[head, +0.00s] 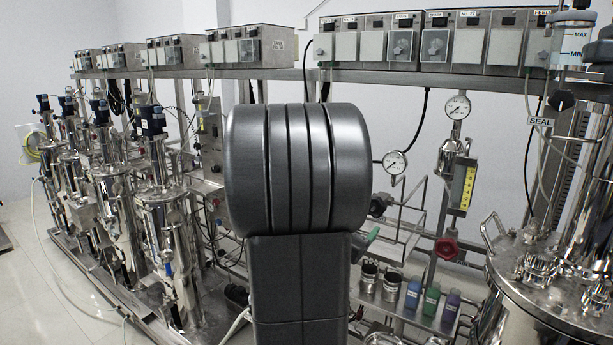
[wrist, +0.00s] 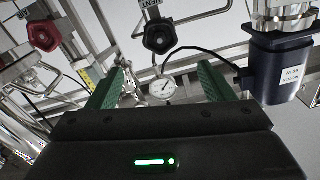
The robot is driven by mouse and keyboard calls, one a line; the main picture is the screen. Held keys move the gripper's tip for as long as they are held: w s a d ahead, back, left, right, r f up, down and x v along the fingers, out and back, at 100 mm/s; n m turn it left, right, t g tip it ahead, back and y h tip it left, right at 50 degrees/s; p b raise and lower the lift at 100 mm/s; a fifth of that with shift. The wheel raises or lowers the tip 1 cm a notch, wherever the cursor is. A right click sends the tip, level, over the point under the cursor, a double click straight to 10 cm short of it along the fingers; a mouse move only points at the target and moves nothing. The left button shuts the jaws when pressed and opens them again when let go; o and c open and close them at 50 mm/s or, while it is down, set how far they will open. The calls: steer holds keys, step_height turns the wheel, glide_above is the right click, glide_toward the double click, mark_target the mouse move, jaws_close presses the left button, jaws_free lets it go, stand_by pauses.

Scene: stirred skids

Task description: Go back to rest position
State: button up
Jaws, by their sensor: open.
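My gripper (wrist: 158,80) is open and empty in the wrist view, its two green fingers apart. A pressure gauge (wrist: 163,90) and a black handwheel (wrist: 160,37) show beyond the fingers, and nothing is between the pads. In the head view my dark grey arm stands folded in the middle of the picture and hides most of the gripper. A small green piece beside the arm looks like a fingertip.
Steel vessels (head: 165,220) stand in a row at left; a large steel tank (head: 560,285) is at right. A red knob (head: 447,248), two gauges and small bottles (head: 432,299) are right of my arm. A dark blue motor (wrist: 282,72) is close on the right in the wrist view.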

mark_target(376, 210)
steer(key=p+x, duration=0.2)
steer(key=x, duration=1.1)
steer(key=shift+p, duration=0.4)
steer(key=shift+w+d+f+m+b, duration=0.15)
steer(key=shift+f+m+b, duration=0.15)
steer(key=shift+b, duration=0.2)
steer(key=m, duration=0.1)
steer(key=m+b, duration=0.1)
steer(key=shift+s+r+m, duration=0.1)
steer(key=shift+s+m, duration=0.1)
steer(key=shift+m, duration=0.2)
steer(key=m+b, duration=0.3)
steer(key=m, duration=0.3)
steer(key=shift+m+b, duration=0.3)
steer(key=shift+b, duration=0.1)
steer(key=m+b, duration=0.1)
steer(key=m, duration=0.2)
steer(key=m+b, duration=0.1)
steer(key=m, duration=0.1)
steer(key=shift+f+m+b, duration=0.25)
steer(key=shift+m+b, duration=0.05)
steer(key=shift+b, duration=0.05)
steer(key=m+b, duration=0.1)
steer(key=m, duration=0.3)
